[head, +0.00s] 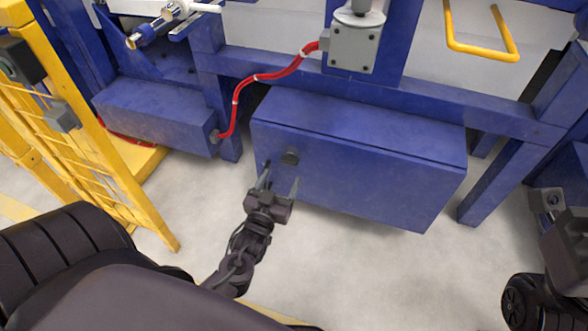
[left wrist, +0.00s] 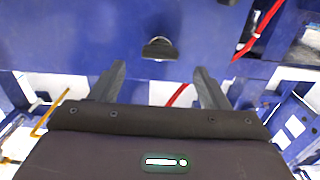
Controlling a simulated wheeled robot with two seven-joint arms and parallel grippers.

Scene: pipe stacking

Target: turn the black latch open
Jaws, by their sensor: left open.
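The black latch (head: 290,157) is a small dark knob on the front face of a blue box (head: 360,185), near its upper left corner. My left gripper (head: 281,181) is open and empty in front of the box, just below the latch, with its fingers pointing up toward it. In the left wrist view the latch (left wrist: 159,48) shows ahead of the open fingers (left wrist: 160,70), roughly centred between them and apart from both. Whether a fingertip touches the box face is unclear. Parts of my right arm show at the right edge, without visible fingers.
A smaller blue box (head: 160,115) stands to the left, with a red cable (head: 262,77) running from it to a grey unit (head: 352,46). A yellow fence (head: 75,125) stands at far left. Blue frame posts flank the box. The grey floor (head: 340,265) in front is clear.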

